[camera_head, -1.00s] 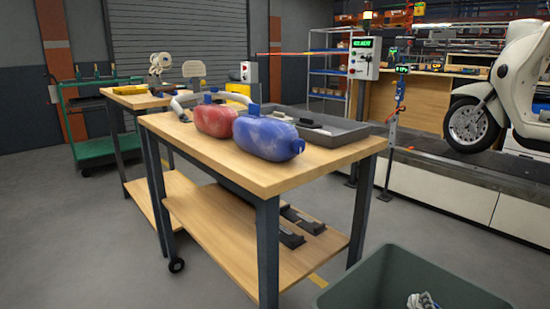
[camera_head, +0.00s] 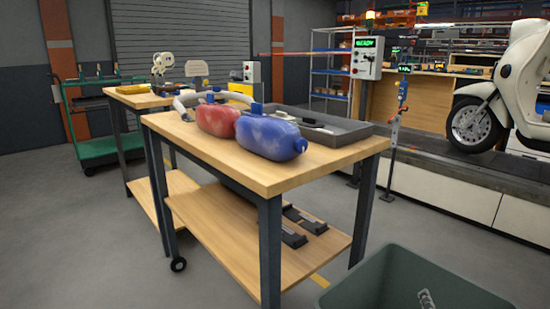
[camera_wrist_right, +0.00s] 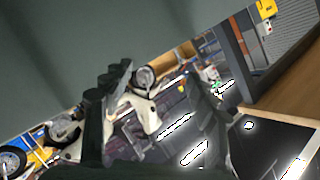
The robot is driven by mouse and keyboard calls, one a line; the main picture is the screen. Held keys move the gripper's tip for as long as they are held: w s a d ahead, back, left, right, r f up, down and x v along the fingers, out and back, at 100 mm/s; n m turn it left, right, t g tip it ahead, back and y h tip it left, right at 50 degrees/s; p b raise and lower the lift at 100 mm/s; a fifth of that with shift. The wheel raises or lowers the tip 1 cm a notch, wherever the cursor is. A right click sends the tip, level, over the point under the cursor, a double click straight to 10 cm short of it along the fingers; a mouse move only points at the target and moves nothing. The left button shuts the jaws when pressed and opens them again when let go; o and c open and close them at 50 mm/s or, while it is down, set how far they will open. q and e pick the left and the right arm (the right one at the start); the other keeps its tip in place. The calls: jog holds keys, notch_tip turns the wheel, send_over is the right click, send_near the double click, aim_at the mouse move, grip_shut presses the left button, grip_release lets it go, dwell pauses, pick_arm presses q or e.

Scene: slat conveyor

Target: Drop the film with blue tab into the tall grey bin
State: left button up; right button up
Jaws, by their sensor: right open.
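The tall grey bin (camera_head: 345,291) stands at the bottom right of the head view, cut off by the lower edge. A small pale, ribbed or coiled thing (camera_head: 426,299) shows inside its opening; I cannot tell what it is. No film with a blue tab can be made out. My right gripper (camera_wrist_right: 160,105) shows in the right wrist view, with dark fingers apart and nothing visible between them. My left gripper is in neither view.
A wooden workbench (camera_head: 225,158) holds a red jug (camera_head: 216,120), a blue jug (camera_head: 268,136) and a grey tray (camera_head: 345,139). Dark parts lie on its lower shelf (camera_head: 260,232). A conveyor (camera_head: 455,168) carrying a white scooter (camera_head: 518,75) runs behind at right.

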notch_tip(320, 180, up, 10)
dwell(0.4)
